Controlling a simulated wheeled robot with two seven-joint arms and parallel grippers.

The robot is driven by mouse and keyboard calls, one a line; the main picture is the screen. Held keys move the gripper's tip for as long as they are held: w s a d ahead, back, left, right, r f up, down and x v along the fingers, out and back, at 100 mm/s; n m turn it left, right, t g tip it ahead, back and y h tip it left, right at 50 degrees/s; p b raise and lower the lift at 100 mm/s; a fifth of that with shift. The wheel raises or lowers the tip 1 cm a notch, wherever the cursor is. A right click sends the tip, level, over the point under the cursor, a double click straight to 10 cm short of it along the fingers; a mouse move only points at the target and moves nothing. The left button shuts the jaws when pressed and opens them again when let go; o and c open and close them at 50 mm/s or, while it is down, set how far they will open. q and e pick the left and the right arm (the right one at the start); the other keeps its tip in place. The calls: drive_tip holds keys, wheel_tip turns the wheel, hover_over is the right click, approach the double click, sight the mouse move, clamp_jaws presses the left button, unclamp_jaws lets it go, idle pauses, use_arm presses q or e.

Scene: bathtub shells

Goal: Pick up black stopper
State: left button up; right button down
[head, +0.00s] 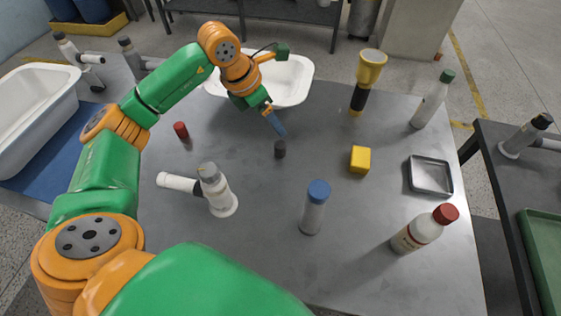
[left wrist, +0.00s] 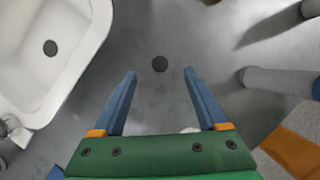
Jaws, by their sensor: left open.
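The black stopper (head: 280,149) is a small dark cylinder standing on the grey table in the head view. In the left wrist view the stopper (left wrist: 160,64) shows as a dark disc, seen between the lines of the two fingers and a little beyond their tips. My left gripper (head: 275,122) points down toward it, above and just behind it, with space between them. The gripper's blue fingers (left wrist: 160,74) are spread wide with nothing between them. My right gripper is not in view.
A white basin (head: 296,82) stands behind the stopper. A red cylinder (head: 181,130), a grey-topped white fitting (head: 217,192), a blue-capped bottle (head: 314,210), a yellow block (head: 360,159) and a metal tray (head: 430,176) stand around it. The table close to the stopper is clear.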

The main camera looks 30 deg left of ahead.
use_arm(q)
drive_tip(key=b, duration=0.4)
hover_over(279, 145)
drive_tip(key=s+a, duration=0.1)
drive_tip(key=s, duration=0.1)
wheel_tip(279, 145, down, 6)
drive_tip(key=shift+f, duration=0.1)
drive_tip(key=shift+w+f, duration=0.2)
drive_tip(key=p+x, duration=0.2)
drive_tip(key=x, duration=0.3)
drive_tip(key=shift+w+f, duration=0.15)
drive_tip(key=shift+f, duration=0.1)
drive_tip(key=shift+w+d+f, duration=0.1)
drive_tip(key=shift+w+f, duration=0.05)
drive_tip(key=shift+f, duration=0.15)
clamp_jaws()
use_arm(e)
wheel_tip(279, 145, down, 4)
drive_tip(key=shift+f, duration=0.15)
